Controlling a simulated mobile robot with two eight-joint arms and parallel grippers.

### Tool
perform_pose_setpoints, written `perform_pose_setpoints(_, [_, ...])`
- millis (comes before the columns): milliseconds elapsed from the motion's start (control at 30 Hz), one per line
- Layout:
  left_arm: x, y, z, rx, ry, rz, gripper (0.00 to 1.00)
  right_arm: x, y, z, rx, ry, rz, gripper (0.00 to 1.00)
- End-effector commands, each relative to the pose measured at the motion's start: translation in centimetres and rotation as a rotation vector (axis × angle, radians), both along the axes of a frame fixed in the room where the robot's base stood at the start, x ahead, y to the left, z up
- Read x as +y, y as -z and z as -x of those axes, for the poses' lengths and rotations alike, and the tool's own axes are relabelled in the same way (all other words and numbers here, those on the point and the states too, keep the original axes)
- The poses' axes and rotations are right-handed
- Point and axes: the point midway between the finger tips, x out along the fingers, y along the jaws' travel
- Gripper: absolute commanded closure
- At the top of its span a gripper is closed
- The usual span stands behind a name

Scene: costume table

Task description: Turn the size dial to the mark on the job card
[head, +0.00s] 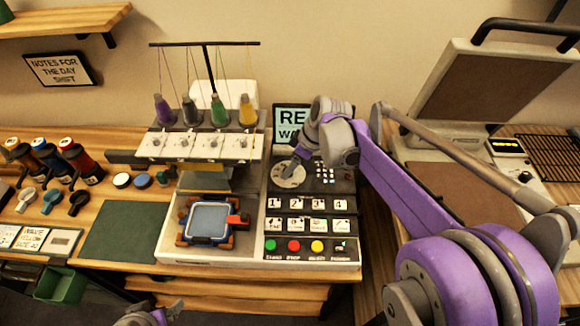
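The size dial (288,174) is a pale round disc with marks around its rim, on the dark control panel of the embroidery machine. My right gripper (302,163) is over the dial's upper right side, reaching down to it. Its fingers are small and partly hidden by the wrist, so I cannot tell whether they touch or grip the knob. The job card (31,239) lies at the left front of the table. It reads roughly "blue, yellow, size", with the number too small to read surely. Part of my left gripper (150,316) shows at the bottom edge.
A screen (290,122) behind the dial is partly hidden by my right arm. Numbered buttons (297,204) and coloured buttons (294,246) lie in front of the dial. A blue hoop (209,222) sits left of the panel. A heat press (470,190) stands at right.

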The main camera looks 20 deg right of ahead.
Motion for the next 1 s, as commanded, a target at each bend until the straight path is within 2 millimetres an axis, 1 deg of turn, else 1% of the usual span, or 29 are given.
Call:
perform_pose_setpoints(33, [0.0,0.08,0.02,0.0,0.0,0.0,0.09,0.17,0.55,-0.18,0.0,-0.001,0.0,0.34])
perform_pose_setpoints(133, [0.0,0.1,0.03,0.001,0.0,0.0,0.09,0.34,1.08,-0.33,0.0,0.0,0.0,0.34])
perform_pose_setpoints(433, [0.0,0.1,0.03,0.0,0.0,0.0,0.09,0.37,1.27,-0.39,-0.001,0.0,0.001,0.34])
perform_pose_setpoints(467, [0.0,0.1,0.03,0.0,0.0,0.0,0.09,0.37,1.26,-0.38,-0.001,0.0,0.001,0.37])
perform_pose_setpoints(500, [0.0,0.1,0.03,0.0,0.0,0.0,0.09,0.37,1.26,-0.38,-0.001,0.0,0.001,0.44])
perform_pose_setpoints(667, [0.0,0.1,0.03,0.001,0.0,0.0,0.09,0.37,1.25,-0.38,-0.001,0.0,0.001,0.73])
perform_pose_setpoints(800, [0.0,0.1,0.03,0.001,0.0,0.0,0.09,0.36,1.26,-0.37,-0.001,0.0,0.001,0.98])
perform_pose_setpoints(833, [0.0,0.1,0.03,0.001,0.0,0.0,0.09,0.36,1.25,-0.37,-0.001,0.0,0.001,1.0])
perform_pose_setpoints(1000, [0.0,0.1,0.03,0.0,0.0,0.0,0.09,0.36,1.25,-0.37,0.0,0.001,0.0,1.0])
